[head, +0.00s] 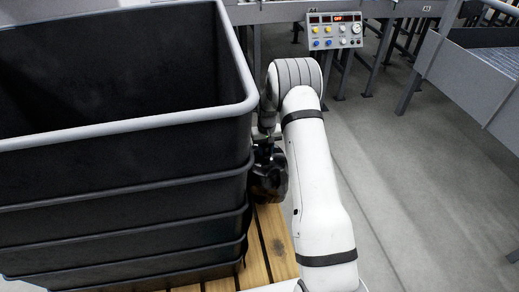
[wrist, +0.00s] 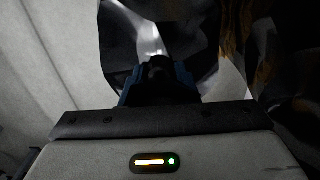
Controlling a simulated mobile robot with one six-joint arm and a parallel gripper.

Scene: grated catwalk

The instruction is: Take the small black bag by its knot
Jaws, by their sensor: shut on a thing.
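The small black bag (head: 268,182) hangs below my gripper in the head view, close beside the right wall of the stacked dark bins. My gripper (head: 266,147) is partly hidden by my arm and the bin rim. In the wrist view my gripper (wrist: 158,78) is shut on dark, crumpled plastic, the top of the bag (wrist: 120,42). The knot itself is hidden between the fingers. In the head view the bag's underside is above or at the wooden slats; I cannot tell if it touches them.
A stack of large dark bins (head: 130,130) with a grey rim fills the left. Wooden slats (head: 272,240) lie under it. A control box (head: 334,31) with buttons stands at the back. A grey metal table (head: 470,75) is at right. The floor (head: 410,190) at right is clear.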

